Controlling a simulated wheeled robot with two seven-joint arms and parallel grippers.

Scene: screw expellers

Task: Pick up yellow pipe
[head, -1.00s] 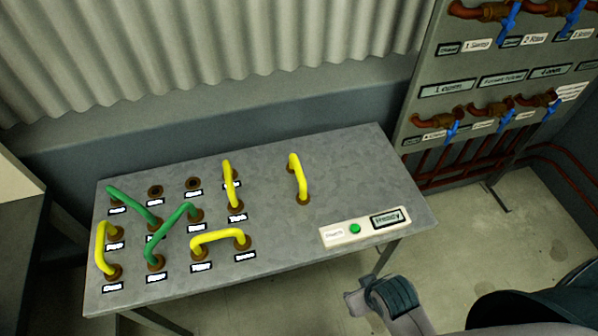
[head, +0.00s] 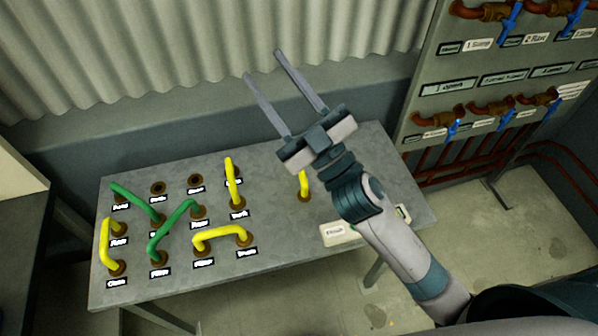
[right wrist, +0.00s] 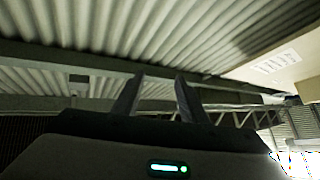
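Several yellow pipes stand on the grey table in the head view. One yellow pipe (head: 304,187) stands apart on the bare right part, its upper end hidden behind my right gripper. Others are a yellow pipe (head: 233,182) near the back middle, one (head: 223,234) at the front and one (head: 106,245) at the left. My right gripper (head: 262,63) is open and empty, raised over the table's back edge with its fingers spread and pointing up and left. In the right wrist view its two fingers (right wrist: 155,98) are apart against the ceiling. My left gripper is not in view.
The table (head: 270,275) also holds green pipes (head: 174,228) in labelled sockets. A white panel (head: 336,233) at its right is partly hidden by my right arm. A corrugated wall (head: 170,60) stands behind. A rack with blue-handled valves (head: 453,128) stands at the right.

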